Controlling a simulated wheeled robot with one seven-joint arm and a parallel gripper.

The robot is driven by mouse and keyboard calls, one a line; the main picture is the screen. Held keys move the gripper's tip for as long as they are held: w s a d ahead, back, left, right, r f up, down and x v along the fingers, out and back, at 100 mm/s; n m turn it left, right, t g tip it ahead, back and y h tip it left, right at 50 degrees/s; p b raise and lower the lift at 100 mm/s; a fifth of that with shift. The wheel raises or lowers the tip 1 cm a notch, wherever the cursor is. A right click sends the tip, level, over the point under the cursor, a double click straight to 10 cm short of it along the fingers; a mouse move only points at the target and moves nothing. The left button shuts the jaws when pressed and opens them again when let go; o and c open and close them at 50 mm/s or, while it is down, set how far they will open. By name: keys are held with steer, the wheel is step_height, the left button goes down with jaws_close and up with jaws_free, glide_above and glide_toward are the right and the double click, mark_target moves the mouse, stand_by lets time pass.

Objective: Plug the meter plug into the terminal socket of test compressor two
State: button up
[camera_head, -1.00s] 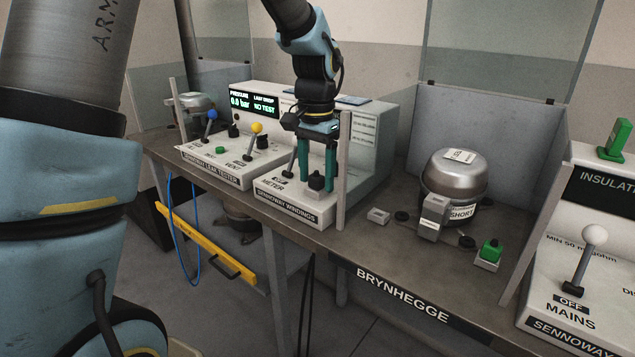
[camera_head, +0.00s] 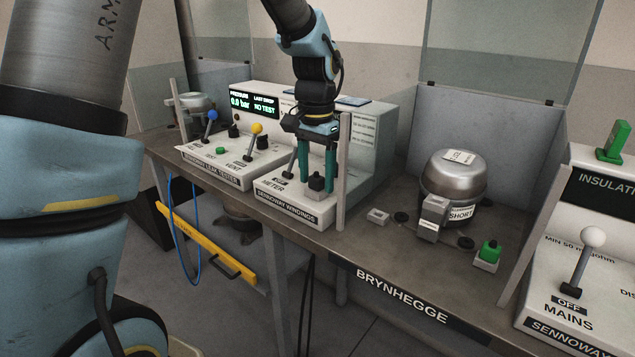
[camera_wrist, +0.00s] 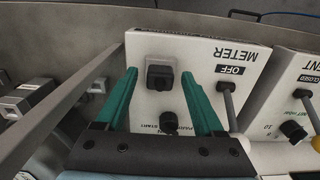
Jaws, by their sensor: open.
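The meter plug (camera_head: 317,183), a black block, stands in a holder on the white METER panel (camera_head: 270,190). It also shows in the wrist view (camera_wrist: 159,77). My gripper (camera_head: 317,177) is open, with its green fingers pointing down. In the wrist view its fingertips (camera_wrist: 159,73) lie to either side of the plug with visible gaps. I cannot tell their exact height against it. A silver domed compressor (camera_head: 453,174) labelled SHORT stands on the bench to the right. A grey terminal box (camera_head: 432,217) is at its front. Its socket opening and number are not readable.
A thin upright panel edge (camera_head: 343,170) stands close to the right of my gripper. A lever (camera_head: 290,163) is just left of it. A small grey block (camera_head: 378,216) and a green-topped block (camera_head: 488,254) flank the compressor. The bench front is mostly clear.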

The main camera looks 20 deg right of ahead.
mark_target(316, 172)
steer(key=shift+c, duration=0.2)
jaws_close()
stand_by(0.6)
stand_by(0.4)
steer(key=shift+r, duration=0.1)
stand_by(0.5)
steer(key=shift+r+p, duration=2.9)
steer(key=shift+r, duration=0.05)
